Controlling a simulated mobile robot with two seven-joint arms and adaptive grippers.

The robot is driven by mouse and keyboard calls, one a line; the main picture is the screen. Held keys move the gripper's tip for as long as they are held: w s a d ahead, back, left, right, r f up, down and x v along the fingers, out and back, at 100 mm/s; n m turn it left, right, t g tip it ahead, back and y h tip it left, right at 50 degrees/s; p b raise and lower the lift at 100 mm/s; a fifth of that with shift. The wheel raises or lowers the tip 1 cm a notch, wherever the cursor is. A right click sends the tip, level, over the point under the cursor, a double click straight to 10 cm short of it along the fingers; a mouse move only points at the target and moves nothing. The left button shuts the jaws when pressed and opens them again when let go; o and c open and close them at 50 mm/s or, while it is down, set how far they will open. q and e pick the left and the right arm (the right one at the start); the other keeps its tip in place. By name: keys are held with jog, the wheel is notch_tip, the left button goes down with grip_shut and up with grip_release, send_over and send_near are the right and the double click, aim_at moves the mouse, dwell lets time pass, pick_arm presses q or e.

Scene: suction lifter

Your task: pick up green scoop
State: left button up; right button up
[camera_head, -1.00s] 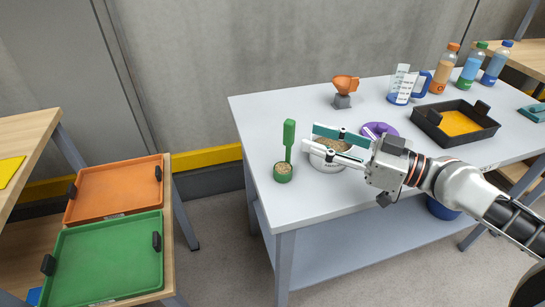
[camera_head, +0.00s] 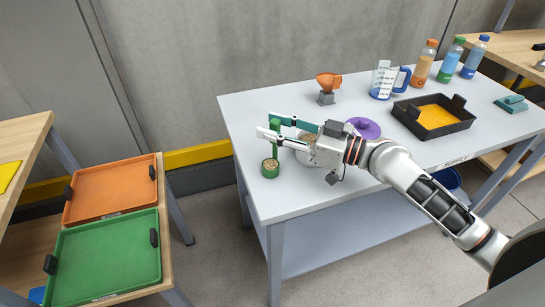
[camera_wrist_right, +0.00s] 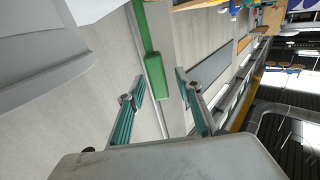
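The green scoop (camera_head: 270,169) stands on the white table near its left front corner. Its round cup holds a tan grainy material and its handle rises upright. My right gripper (camera_head: 271,127) is open at the handle, with one finger on either side of it in the head view. In the right wrist view the green handle (camera_wrist_right: 153,68) shows between the open teal-padded fingers (camera_wrist_right: 162,92). I see no clear contact. The fingers partly hide the handle in the head view. My left gripper is not in view.
A bowl is partly hidden under my right gripper. A purple lid (camera_head: 363,128), an orange funnel on a stand (camera_head: 328,85), a measuring jug (camera_head: 382,80) and a black tray (camera_head: 400,117) stand behind and to the right. Orange (camera_head: 110,160) and green trays (camera_head: 75,240) lie at left.

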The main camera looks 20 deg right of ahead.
grip_shut()
jog(key=shift+r, duration=0.2)
dwell(0.3)
